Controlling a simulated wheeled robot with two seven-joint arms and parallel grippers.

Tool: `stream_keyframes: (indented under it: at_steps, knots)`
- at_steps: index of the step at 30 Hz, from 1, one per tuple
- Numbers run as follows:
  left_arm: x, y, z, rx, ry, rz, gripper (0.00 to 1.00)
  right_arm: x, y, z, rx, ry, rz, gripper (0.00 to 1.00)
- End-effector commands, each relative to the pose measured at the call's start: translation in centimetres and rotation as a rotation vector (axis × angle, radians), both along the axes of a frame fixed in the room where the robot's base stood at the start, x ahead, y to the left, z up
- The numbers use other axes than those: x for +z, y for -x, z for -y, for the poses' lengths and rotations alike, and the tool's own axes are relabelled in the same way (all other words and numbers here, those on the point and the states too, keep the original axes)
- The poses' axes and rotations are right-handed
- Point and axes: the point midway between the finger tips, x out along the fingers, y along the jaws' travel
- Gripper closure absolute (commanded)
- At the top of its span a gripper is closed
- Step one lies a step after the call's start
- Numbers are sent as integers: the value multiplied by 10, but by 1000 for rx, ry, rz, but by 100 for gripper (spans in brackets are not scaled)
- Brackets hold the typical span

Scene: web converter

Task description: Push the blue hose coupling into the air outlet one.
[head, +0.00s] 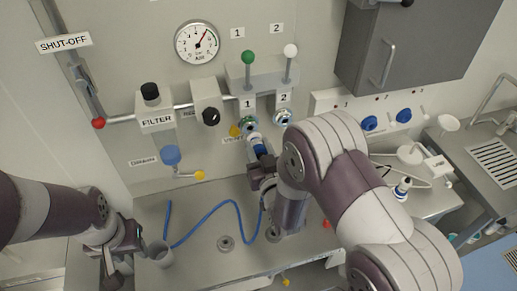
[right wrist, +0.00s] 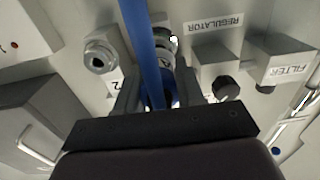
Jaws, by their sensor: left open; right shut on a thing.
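The blue hose coupling (head: 259,149) is in my right gripper (head: 262,166), just below air outlet one (head: 249,123). Its pale tip points up at the outlet; I cannot tell whether they touch. In the right wrist view the gripper (right wrist: 160,100) is shut on the coupling, and the blue hose (right wrist: 142,45) runs across in front of it, partly hiding outlet one. Air outlet two (head: 282,117) is empty beside it and also shows in the wrist view (right wrist: 100,55). My left gripper (head: 127,246) is open and empty at the lower left, near a grey cup (head: 161,254).
The filter (head: 156,122), regulator (head: 207,101) and a yellow drain handle (head: 199,175) are left of the outlets. Green (head: 247,57) and white (head: 290,50) levers stand above. A grey cabinet (head: 400,45) hangs at right. The hose lies over the bench (head: 190,215).

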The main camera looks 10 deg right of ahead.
Motion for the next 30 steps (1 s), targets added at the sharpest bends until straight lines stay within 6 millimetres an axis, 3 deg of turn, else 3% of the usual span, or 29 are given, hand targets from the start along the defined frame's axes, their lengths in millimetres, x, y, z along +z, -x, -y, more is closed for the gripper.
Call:
stream_keyframes:
  at_steps: [30]
  knots:
    - [-5, 0, 0, 0, 0, 0, 57, -1, -14, 0, 0, 0, 0, 100]
